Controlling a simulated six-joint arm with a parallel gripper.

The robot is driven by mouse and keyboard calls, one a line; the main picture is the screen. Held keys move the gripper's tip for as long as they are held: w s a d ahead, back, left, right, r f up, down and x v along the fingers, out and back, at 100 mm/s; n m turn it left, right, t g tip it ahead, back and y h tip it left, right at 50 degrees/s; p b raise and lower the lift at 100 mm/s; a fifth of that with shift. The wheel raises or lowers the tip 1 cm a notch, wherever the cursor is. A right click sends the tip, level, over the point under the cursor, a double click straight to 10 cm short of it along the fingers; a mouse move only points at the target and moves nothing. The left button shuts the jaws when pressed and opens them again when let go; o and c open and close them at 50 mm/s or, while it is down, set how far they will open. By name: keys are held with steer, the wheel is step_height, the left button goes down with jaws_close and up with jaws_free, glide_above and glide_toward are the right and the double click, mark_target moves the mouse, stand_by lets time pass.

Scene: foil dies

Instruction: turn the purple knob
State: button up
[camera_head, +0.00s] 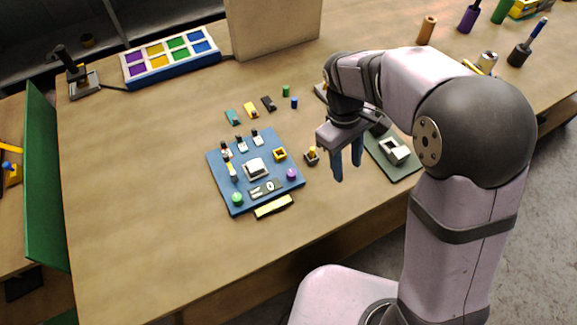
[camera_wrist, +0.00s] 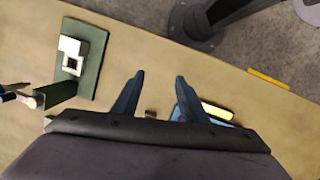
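The purple knob (camera_head: 291,174) is a small round knob near the right corner of the blue board (camera_head: 219,184), which lies flat on the table. My gripper (camera_head: 347,172) is to the right of the board, above the table, with its fingers pointing down. The two dark blue fingers are apart with nothing between them. In the wrist view my gripper (camera_wrist: 159,78) is also open and empty. A corner of the blue board shows behind the right finger there, with a small purple patch partly hidden by that finger. The knob's marking cannot be made out.
A green knob (camera_head: 237,198), a yellow square ring (camera_head: 280,154) and switches share the board. A yellow bar (camera_head: 273,206) lies at its front edge. A green plate with a white block (camera_head: 395,151) is to the right.

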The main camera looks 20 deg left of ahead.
steer(key=w+a+n+h, duration=0.1)
steer(key=a+n, duration=0.3)
steer(key=a, duration=0.4)
steer(key=n+t+h, duration=0.1)
steer(key=n+t, duration=0.1)
steer(key=n, duration=0.2)
glide_toward(291, 172)
steer(key=shift+p+x, duration=1.4)
steer(key=shift+x, duration=2.75)
steer(key=shift+w, duration=0.1)
steer(key=shift+c, duration=0.6)
jaws_close()
